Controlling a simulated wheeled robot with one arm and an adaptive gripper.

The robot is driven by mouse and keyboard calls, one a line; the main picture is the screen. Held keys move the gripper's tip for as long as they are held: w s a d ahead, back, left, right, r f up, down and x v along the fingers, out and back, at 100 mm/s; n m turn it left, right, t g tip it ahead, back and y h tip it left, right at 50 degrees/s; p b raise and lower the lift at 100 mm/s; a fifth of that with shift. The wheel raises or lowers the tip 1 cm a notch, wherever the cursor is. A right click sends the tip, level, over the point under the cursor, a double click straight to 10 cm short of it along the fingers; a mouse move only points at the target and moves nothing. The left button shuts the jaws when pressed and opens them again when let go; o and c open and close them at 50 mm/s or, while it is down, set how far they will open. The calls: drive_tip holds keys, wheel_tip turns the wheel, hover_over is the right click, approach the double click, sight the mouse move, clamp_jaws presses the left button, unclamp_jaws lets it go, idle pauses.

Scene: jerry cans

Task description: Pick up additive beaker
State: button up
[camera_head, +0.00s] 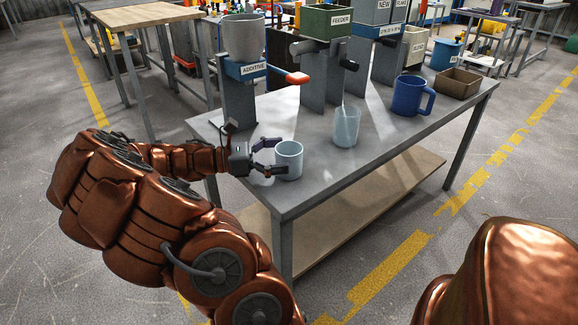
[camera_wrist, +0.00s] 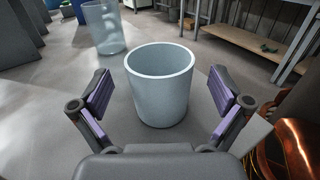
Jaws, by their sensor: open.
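The additive beaker (camera_head: 289,161) is a pale blue-grey open cup standing upright on the grey table (camera_head: 329,182), near its left front edge. My gripper (camera_head: 266,157) is open at the beaker's left side. In the wrist view the beaker (camera_wrist: 161,86) stands just ahead of my gripper (camera_wrist: 162,103), centred between the two purple-padded fingers. A gap shows on each side, so neither finger appears to touch it. The dispenser labelled ADDITIVE (camera_head: 243,60), with a red handle, stands behind the beaker.
A clear beaker (camera_head: 346,127) stands to the right, below the green FEEDER dispenser (camera_head: 327,22). It also shows in the wrist view (camera_wrist: 104,30). A blue mug (camera_head: 408,96) and a brown open box (camera_head: 458,83) are further right. The table's front right is bare.

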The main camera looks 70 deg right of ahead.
drive_tip(key=shift+x, duration=1.05)
drive_tip(key=shift+c, duration=0.3)
drive_tip(key=c, duration=1.1)
drive_tip(key=shift+c, duration=0.2)
drive_tip(key=shift+r, duration=0.1)
